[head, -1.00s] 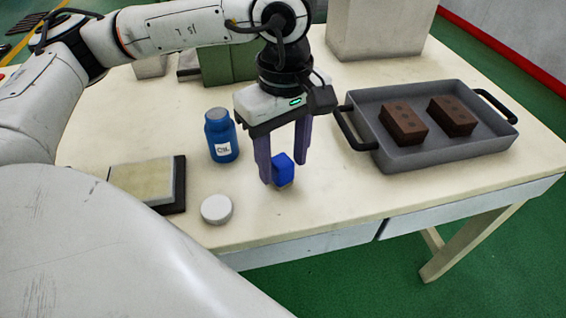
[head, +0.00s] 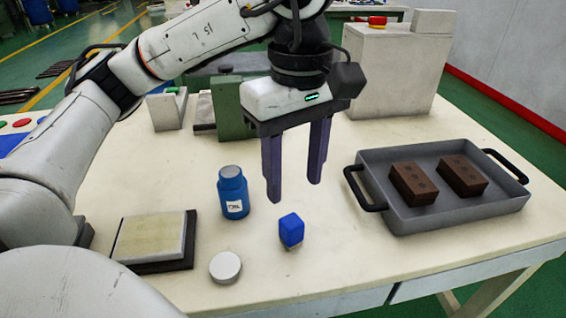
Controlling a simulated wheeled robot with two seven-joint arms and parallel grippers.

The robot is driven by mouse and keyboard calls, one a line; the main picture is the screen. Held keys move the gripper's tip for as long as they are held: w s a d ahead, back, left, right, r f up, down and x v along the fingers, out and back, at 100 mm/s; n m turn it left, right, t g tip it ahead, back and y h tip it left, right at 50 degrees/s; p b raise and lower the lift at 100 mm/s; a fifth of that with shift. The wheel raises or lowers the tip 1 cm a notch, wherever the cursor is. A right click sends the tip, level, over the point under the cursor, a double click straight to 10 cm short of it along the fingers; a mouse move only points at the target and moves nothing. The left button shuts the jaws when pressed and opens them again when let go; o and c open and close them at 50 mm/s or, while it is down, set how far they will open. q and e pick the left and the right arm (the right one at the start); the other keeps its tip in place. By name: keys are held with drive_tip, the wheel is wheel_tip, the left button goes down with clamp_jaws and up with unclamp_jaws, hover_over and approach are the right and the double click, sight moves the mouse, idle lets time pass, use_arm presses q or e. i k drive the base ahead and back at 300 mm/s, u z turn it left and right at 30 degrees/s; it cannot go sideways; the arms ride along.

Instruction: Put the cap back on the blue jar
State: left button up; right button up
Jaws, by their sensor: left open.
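The blue jar (head: 233,194) stands upright on the table with a white label facing me. Its white round cap (head: 225,267) lies flat on the table, apart from the jar and nearer to me. A small blue block (head: 291,230) with a tan underside sits to the right of the cap. My left gripper (head: 295,190) is open and empty, pointing down. Its two purple fingers hang to the right of the jar, above and behind the blue block in the picture. My right gripper is not in view.
A grey tray (head: 460,217) with two dark brown bricks (head: 425,183) stands at the right. A flat pad on a dark base (head: 150,240) lies left of the jar. Green and grey blocks stand at the back.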

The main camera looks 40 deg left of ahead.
sight(232, 186)
drive_tip(key=u, duration=1.5)
